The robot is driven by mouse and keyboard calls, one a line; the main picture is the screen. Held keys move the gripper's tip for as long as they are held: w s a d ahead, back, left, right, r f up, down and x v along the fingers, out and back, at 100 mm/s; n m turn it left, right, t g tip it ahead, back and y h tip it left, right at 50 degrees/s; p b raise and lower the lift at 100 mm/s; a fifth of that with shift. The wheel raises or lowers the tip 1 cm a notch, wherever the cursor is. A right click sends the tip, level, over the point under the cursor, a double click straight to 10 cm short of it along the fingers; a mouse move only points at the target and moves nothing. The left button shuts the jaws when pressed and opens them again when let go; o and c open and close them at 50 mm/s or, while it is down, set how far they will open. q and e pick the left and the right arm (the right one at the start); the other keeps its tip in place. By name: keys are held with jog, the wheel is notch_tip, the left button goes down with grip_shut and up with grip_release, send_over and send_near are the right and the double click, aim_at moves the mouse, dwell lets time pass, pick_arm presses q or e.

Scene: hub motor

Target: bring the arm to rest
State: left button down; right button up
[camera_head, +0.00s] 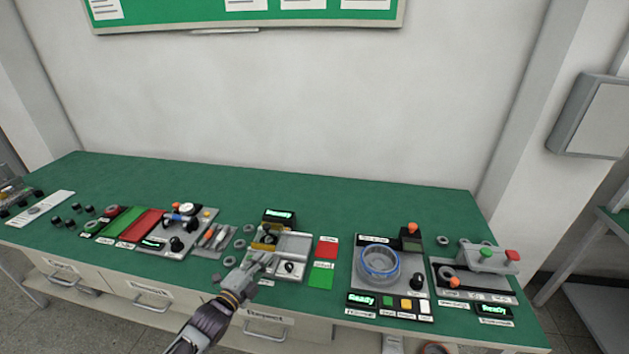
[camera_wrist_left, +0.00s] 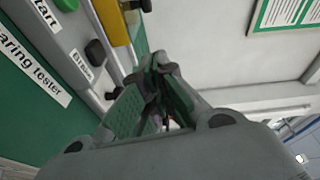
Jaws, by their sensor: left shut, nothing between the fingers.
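My left gripper (camera_head: 258,265) is in front of the middle station in the head view, its arm coming up from the bottom. It is shut and holds nothing. In the left wrist view its fingers (camera_wrist_left: 158,85) meet, with green pads showing on their inner faces. The fingertips appear over or close to the grey tester panel (camera_head: 293,243); whether they touch it I cannot tell. My right gripper is in neither view.
The green workbench (camera_head: 330,200) carries several stations. A clear blue-rimmed bowl (camera_head: 379,262) stands right of the gripper. Red (camera_head: 327,247) and green (camera_head: 320,277) pads lie between. The back of the bench is free. A noticeboard (camera_head: 240,14) hangs behind.

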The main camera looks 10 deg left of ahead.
pick_arm(q)
jog(key=s+d+f+n+g+y, duration=0.2)
jog(key=s+d+f+n+g, duration=0.1)
jog(key=s+n+g, duration=0.65)
jog(key=s+d+f+n+g+y, duration=0.1)
jog(key=s+d+f+n+g, duration=0.2)
jog(key=s+n, duration=0.7)
jog(key=s+f+m+g, duration=0.1)
jog(key=s+f+m, duration=0.15)
jog(key=f, duration=1.35)
jog(key=s+f+m+g, duration=0.15)
jog(key=s+f, duration=0.25)
jog(key=f, duration=1.3)
jog(key=s+a+f, duration=0.2)
jog(key=s+f, duration=0.7)
jog(key=s, duration=0.1)
jog(key=s+a+f+g, duration=0.1)
jog(key=s+a+f, duration=0.1)
jog(key=s+f, duration=0.8)
jog(key=shift+s+n, duration=0.35)
jog(key=shift+s, duration=0.4)
